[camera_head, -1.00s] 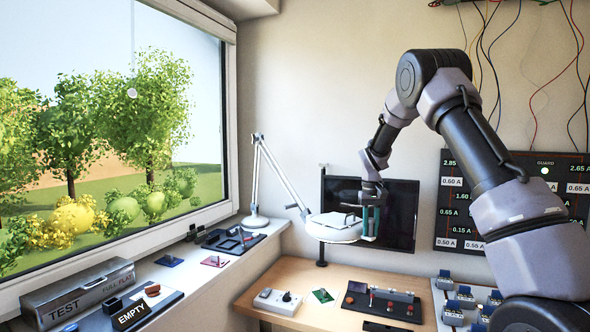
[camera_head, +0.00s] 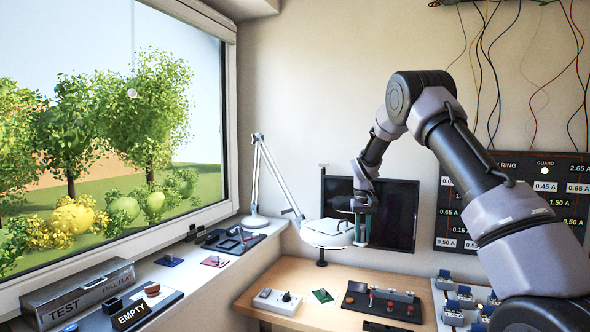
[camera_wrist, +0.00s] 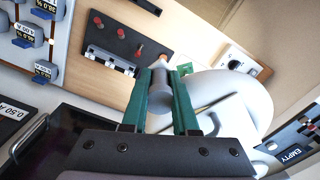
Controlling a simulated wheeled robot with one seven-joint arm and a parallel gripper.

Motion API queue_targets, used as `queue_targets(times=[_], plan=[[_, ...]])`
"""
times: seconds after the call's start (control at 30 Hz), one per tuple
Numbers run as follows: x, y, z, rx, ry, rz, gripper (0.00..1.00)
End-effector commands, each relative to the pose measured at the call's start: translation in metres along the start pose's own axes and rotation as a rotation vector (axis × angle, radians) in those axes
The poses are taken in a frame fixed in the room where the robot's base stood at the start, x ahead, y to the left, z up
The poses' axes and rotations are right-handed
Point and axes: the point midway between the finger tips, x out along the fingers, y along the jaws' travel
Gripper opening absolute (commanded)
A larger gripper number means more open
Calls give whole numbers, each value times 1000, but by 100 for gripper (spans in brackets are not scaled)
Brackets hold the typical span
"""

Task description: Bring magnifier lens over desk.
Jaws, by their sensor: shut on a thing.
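The magnifier lens (camera_head: 324,236) is a white round head on a jointed white lamp arm (camera_head: 277,178), whose base (camera_head: 255,221) stands on the window sill. The lens hangs above the left back part of the wooden desk (camera_head: 340,273), in front of the wall. My gripper (camera_head: 361,236) has teal fingers and is shut at the right edge of the lens. In the wrist view my gripper (camera_wrist: 165,92) has the white lens head (camera_wrist: 245,95) just right of its fingers. The exact grip point is partly hidden by the fingers.
A dark monitor (camera_head: 401,215) stands close behind my gripper. On the desk are a white socket box (camera_head: 277,301), a green card (camera_head: 323,296) and a black panel with red knobs (camera_head: 383,302). A meter board (camera_head: 455,210) hangs at right.

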Motion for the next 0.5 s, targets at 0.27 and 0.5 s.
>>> queue_targets(times=[0.27,0.5], plan=[[6,0,-3,1,-4,2,0],[7,-1,-4,1,-5,2,0]])
